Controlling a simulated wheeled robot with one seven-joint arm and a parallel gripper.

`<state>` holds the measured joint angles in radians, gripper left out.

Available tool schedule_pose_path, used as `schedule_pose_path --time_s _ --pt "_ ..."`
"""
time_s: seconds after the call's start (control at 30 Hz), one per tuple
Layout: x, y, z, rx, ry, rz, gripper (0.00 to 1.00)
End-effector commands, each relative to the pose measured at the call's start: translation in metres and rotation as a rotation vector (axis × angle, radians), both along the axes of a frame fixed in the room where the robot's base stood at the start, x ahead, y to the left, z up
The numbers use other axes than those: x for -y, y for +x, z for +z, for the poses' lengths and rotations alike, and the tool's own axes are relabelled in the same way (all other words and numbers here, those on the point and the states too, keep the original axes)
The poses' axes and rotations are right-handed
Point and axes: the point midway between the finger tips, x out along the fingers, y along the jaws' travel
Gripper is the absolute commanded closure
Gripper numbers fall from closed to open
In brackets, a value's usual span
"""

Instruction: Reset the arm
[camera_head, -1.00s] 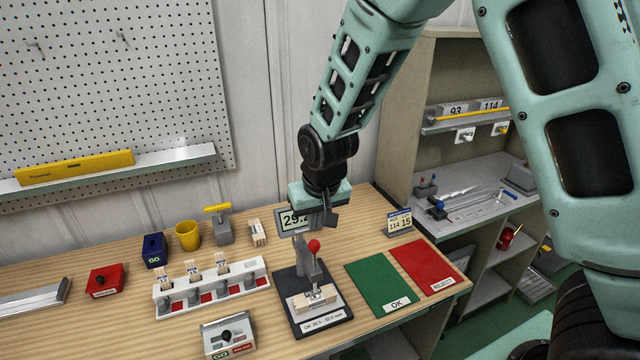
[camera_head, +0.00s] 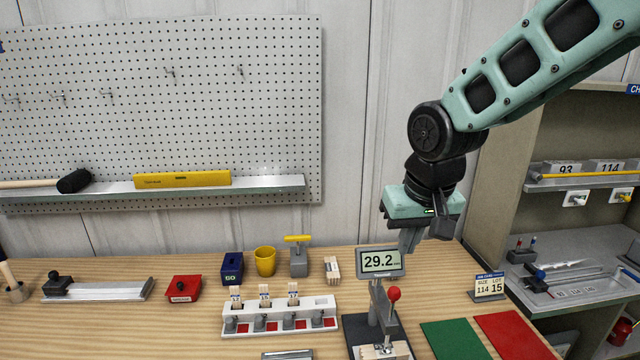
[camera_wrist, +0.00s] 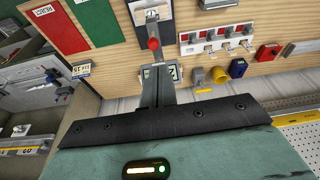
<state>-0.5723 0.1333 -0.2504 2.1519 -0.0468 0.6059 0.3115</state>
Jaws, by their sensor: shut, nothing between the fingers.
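My gripper (camera_head: 411,240) hangs above the back of the wooden bench, just behind and right of the gauge display (camera_head: 380,262), which reads 29.2. Its fingers are together and I see nothing between them. In the wrist view, the dark edge of the gripper housing (camera_wrist: 200,115) crosses the picture, with the bench beyond it. The press with a red knob (camera_head: 393,294) stands in front of the display, with pale wooden sticks (camera_head: 384,351) at its base. My gripper is apart from these.
A white rack (camera_head: 280,318) holds several stick bundles. A blue box (camera_head: 231,267), yellow cup (camera_head: 265,261), clamp tool (camera_head: 299,257) and red box (camera_head: 183,288) stand nearby. Green (camera_head: 455,340) and red (camera_head: 513,335) mats lie right, by a small sign (camera_head: 489,287). A shelf unit (camera_head: 580,235) stands beyond.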

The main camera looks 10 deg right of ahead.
Motion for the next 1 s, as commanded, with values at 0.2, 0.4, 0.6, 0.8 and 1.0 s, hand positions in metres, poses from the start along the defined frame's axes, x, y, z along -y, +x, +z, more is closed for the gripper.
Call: schedule_pose_path --time_s 0.2,0.4,0.6,0.8,1.0 --pt "-0.046 -0.103 -0.085 -0.115 0.016 0.274 1.00" --pt "-0.058 -0.193 -0.141 -0.196 -0.022 0.520 1.00" --pt "-0.055 -0.229 -0.160 -0.227 -0.053 0.623 1.00" --pt "-0.055 -0.231 -0.159 -0.230 -0.055 0.629 1.00" --pt "-0.055 -0.231 -0.159 -0.229 -0.054 0.628 1.00"
